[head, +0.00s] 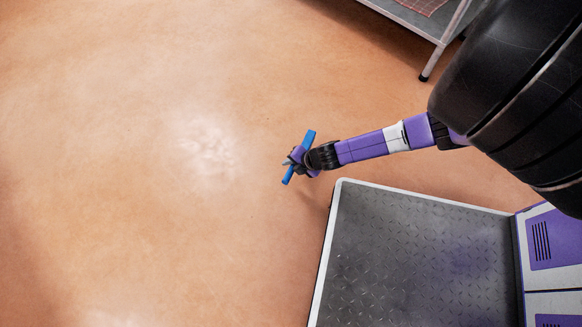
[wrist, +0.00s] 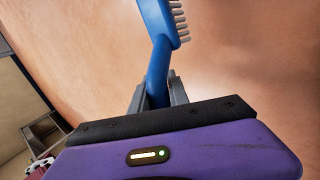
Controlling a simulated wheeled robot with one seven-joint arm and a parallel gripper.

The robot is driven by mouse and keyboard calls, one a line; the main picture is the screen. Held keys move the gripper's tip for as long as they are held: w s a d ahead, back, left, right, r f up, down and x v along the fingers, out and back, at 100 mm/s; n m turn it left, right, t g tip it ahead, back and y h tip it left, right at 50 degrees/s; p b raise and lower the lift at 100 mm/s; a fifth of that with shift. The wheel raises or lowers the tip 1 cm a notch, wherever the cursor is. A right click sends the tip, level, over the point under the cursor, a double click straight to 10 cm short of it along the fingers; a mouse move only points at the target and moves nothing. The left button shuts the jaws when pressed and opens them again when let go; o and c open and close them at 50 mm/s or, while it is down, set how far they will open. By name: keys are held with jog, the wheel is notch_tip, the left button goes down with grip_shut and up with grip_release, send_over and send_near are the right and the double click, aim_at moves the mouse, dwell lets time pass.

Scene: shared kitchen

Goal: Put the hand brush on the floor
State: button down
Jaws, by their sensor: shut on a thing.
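The hand brush (head: 309,138) is blue, with pale bristles that show at the upper right of its head in the wrist view (wrist: 158,60). My gripper (head: 297,160) is shut on the brush's handle; in the wrist view the two grey fingers (wrist: 158,94) stand on either side of it. The brush sticks out past both sides of the gripper in the head view. The tan floor (head: 130,150) lies below it. I cannot tell for sure how high the brush is above the floor.
A grey metal table or shelf (head: 405,15) with a checked cloth (head: 425,4) stands at the top right, on a leg with a dark foot. The floor on the left and in the middle is clear.

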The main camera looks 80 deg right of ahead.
notch_tip(320, 180, down, 8)
jog(key=b, duration=0.4)
jog(key=shift+r, duration=0.35)
jog(key=c, duration=1.3)
grip_release()
jog(key=shift+o, duration=0.2)
